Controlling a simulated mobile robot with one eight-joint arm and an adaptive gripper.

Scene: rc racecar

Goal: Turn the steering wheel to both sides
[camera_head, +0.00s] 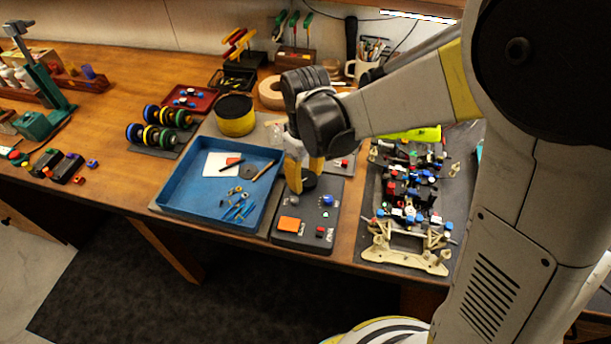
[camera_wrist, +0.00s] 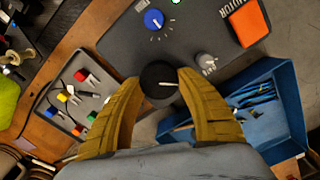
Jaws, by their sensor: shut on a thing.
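The steering wheel is a round black knob with a white pointer line (camera_wrist: 158,80) on a dark control panel (camera_wrist: 112,48). In the wrist view my gripper (camera_wrist: 160,88) has its two yellow fingers on either side of this knob, shut on it. In the head view my gripper (camera_head: 299,178) reaches down to the panel (camera_head: 297,240), and the black knob (camera_head: 309,181) shows partly behind the fingers. The RC car chassis (camera_head: 405,240) lies on a dark mat to the right of the panel.
A blue tray (camera_head: 180,207) with small tools stands left of the panel. The panel also has a blue knob (camera_wrist: 154,19), a grey knob (camera_wrist: 207,61) and an orange button (camera_wrist: 246,22). A yellow and black round container (camera_head: 236,122) stands behind the tray.

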